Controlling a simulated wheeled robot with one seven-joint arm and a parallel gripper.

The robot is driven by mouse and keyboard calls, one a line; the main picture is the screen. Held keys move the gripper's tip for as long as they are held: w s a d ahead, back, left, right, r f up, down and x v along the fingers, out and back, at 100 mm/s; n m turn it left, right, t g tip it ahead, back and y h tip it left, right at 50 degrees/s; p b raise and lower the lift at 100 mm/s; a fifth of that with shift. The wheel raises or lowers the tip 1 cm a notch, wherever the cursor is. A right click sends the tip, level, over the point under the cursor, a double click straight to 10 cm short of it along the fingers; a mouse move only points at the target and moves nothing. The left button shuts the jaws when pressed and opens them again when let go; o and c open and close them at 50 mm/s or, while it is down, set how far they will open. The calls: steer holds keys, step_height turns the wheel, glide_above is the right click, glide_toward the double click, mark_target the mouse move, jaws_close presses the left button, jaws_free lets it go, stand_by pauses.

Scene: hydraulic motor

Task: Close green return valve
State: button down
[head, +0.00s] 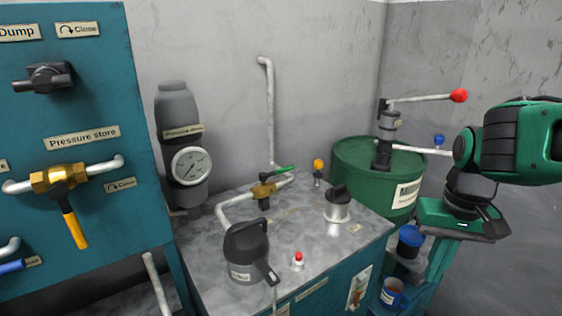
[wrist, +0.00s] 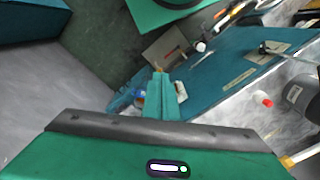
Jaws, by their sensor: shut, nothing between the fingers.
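The green return valve is a brass body (head: 263,190) on a grey pipe at the back of the metal bench. Its green lever handle (head: 279,169) points right and slightly up, roughly along the pipe. I cannot make out this valve in the wrist view. My gripper (wrist: 159,76) shows in the wrist view, its green fingers together and empty, over the bench's teal side. In the head view my arm is at the right, well apart from the valve, and the fingertips cannot be made out there.
On the bench (head: 330,248) stand a black-capped pot (head: 247,252), a red button (head: 298,259), a yellow knob (head: 318,165) and a metal cap (head: 338,204). A green drum (head: 350,160) with a red-knobbed lever (head: 459,96) stands behind right. A teal panel (head: 110,85) with a yellow-handled valve (head: 73,222) is left.

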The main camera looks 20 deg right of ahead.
steer(key=w+r+n, duration=0.2)
steer(key=w+r, duration=0.3)
steer(key=w, duration=0.9)
step_height(320, 180, up, 8)
steer(key=n+t+y, duration=0.1)
steer(key=n+t, duration=0.3)
steer(key=n, duration=0.4)
glide_above(278, 173)
steer(key=w+d, duration=0.2)
steer(key=w, duration=0.2)
steer(key=shift+s+d, duration=0.1)
steer(key=shift+s, duration=0.1)
step_height(278, 173, down, 10)
steer(key=shift+s, duration=0.25)
steer(key=shift+s, duration=0.1)
